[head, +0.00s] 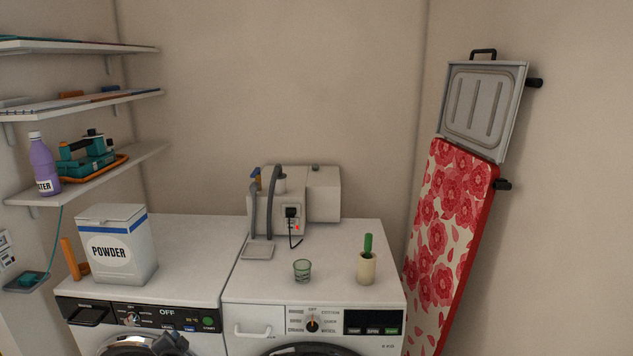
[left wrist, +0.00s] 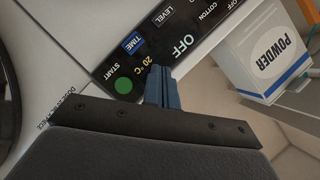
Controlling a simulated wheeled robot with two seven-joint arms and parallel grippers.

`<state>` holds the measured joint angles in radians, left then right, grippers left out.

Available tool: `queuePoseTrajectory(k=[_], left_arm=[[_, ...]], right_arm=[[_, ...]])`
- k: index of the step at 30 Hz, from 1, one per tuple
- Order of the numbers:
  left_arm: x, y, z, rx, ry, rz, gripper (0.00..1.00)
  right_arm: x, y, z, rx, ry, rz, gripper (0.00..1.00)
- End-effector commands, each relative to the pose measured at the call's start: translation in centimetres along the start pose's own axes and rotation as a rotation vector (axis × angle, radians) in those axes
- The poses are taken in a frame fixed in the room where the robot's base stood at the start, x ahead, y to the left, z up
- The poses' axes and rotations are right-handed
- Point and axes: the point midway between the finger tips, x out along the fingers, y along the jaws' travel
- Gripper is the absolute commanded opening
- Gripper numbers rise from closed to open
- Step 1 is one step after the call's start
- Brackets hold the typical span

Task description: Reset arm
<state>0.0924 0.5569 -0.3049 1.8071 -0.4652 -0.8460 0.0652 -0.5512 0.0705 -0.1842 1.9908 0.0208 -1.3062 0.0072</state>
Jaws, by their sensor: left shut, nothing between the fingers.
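In the head view my left gripper (head: 170,342) is low at the front of the left washing machine (head: 190,240), in front of its door and below its control panel. In the left wrist view the fingers of my left gripper (left wrist: 162,72) are shut together with nothing between them. They point at the control panel (left wrist: 190,35), near the OFF display and the green START button (left wrist: 123,85). I cannot tell whether the fingertips touch the panel. My right gripper is not in view.
A white powder box (head: 117,245) stands on the left machine. The right machine (head: 330,275) carries a small glass (head: 302,271), a cup with a green-handled brush (head: 366,266) and a grey manifold unit (head: 310,195). Shelves (head: 80,105) are at left; a floral ironing board (head: 447,225) leans at right.

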Motion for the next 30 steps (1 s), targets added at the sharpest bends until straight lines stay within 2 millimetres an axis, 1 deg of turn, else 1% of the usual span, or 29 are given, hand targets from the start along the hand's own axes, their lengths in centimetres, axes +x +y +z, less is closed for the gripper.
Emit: queuePoseTrajectory(k=[1,3,5,6,8,9,11,12,14,15,17,18,20,24,27,30], left_arm=[[-1.5,2.8,1.2,-0.05,-0.076,0.066,0.0],[-3.6,6.3,2.8,-0.109,-0.178,0.157,0.0],[-5.6,9.2,4.0,-0.149,-0.251,0.235,0.0],[-7.1,11.2,4.5,-0.176,-0.293,0.286,0.0],[-9.3,14.1,5.4,-0.213,-0.351,0.362,0.0],[-10.9,15.9,5.9,-0.236,-0.386,0.41,0.0],[-13.3,18.6,6.6,-0.272,-0.432,0.481,0.0],[-15.1,20.4,6.9,-0.296,-0.461,0.528,0.0],[-17.7,23.0,7.4,-0.333,-0.496,0.595,0.0],[-19.5,24.8,7.6,-0.359,-0.515,0.636,0.0],[-22.1,27.1,8.0,-0.398,-0.535,0.691,0.0],[-23.8,28.5,8.2,-0.42,-0.549,0.721,0.0],[-26.3,30.6,8.8,-0.448,-0.573,0.759,0.0],[-31.9,34.8,10.8,-0.493,-0.644,0.823,0.0],[-35.6,37.5,12.4,-0.513,-0.697,0.863,0.0],[-38.7,39.4,13.6,-0.521,-0.738,0.894,0.0]], right_arm=[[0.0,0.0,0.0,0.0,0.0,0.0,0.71],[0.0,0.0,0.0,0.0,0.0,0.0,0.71],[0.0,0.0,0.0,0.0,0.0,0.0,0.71],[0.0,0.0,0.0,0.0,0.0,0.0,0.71],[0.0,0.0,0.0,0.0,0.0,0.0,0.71],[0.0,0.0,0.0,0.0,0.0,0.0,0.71],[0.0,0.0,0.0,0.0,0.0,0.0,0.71],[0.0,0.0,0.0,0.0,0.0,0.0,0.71],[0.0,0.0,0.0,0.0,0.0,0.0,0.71],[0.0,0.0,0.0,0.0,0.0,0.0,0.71],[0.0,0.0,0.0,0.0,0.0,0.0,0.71],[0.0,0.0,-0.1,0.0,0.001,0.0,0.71],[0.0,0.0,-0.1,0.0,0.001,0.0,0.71],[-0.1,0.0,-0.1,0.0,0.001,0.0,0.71],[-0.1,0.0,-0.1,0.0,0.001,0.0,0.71],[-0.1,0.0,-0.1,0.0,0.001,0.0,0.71]])
